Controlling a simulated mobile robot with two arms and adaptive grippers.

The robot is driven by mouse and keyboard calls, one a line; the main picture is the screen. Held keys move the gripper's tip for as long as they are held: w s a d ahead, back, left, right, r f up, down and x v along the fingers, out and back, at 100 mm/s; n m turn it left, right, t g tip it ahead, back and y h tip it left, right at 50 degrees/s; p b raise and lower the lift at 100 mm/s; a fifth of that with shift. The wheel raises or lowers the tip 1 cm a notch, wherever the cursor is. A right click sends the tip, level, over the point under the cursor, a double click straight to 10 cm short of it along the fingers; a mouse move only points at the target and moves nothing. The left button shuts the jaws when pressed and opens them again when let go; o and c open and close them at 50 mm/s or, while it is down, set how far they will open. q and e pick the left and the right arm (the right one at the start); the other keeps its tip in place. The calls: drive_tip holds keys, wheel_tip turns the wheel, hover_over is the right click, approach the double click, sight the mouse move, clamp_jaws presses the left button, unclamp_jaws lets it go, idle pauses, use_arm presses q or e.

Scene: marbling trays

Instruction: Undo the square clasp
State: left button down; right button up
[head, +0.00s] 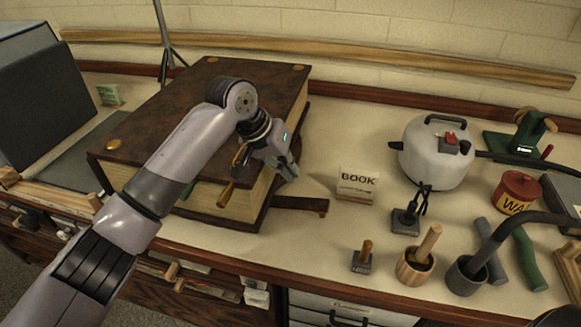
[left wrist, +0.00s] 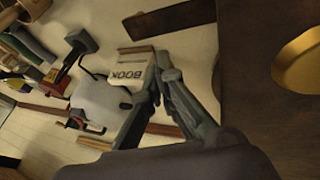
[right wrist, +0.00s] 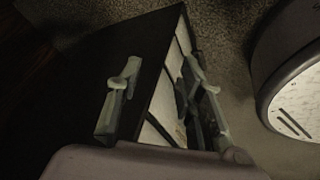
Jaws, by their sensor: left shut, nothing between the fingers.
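A large dark-brown book (head: 215,78) with gold corner pieces lies flat on the bench. A dark strap (head: 300,205) sticks out from its lower right side over the bench top; it also shows in the left wrist view (left wrist: 172,20). A brown and gold piece (head: 226,193) stands at the front page edge. I cannot tell which is the square clasp; my left arm hides part of the book's edge. My left gripper (head: 291,172) is shut and empty beside the book's right side, above the strap. My right gripper (right wrist: 158,78) is open and empty, away from the book.
A BOOK sign (head: 357,184) stands right of the strap. Bare bench top lies between the book and the sign.

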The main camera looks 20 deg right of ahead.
use_arm(q)
drive_tip(key=shift+s+d+f+p, duration=0.1)
drive_tip(key=shift+s+d+p, duration=0.1)
drive_tip(key=shift+p, duration=0.95)
use_arm(e)
drive_tip(key=s+a+f+g, duration=0.1)
drive_tip(key=s+a+f, duration=0.1)
drive_tip(key=a, duration=0.5)
drive_tip(key=s+a+f+m+g, duration=0.1)
drive_tip(key=s+a+f, duration=0.1)
drive_tip(key=a, duration=0.6)
drive_tip(key=s+a+f+m+g, duration=0.1)
drive_tip(key=s+a+f, duration=0.1)
drive_tip(key=a+f, duration=0.2)
drive_tip(key=a, duration=0.3)
drive_tip(key=shift+a+f+g, duration=0.35)
drive_tip(key=shift+a+g, duration=0.05)
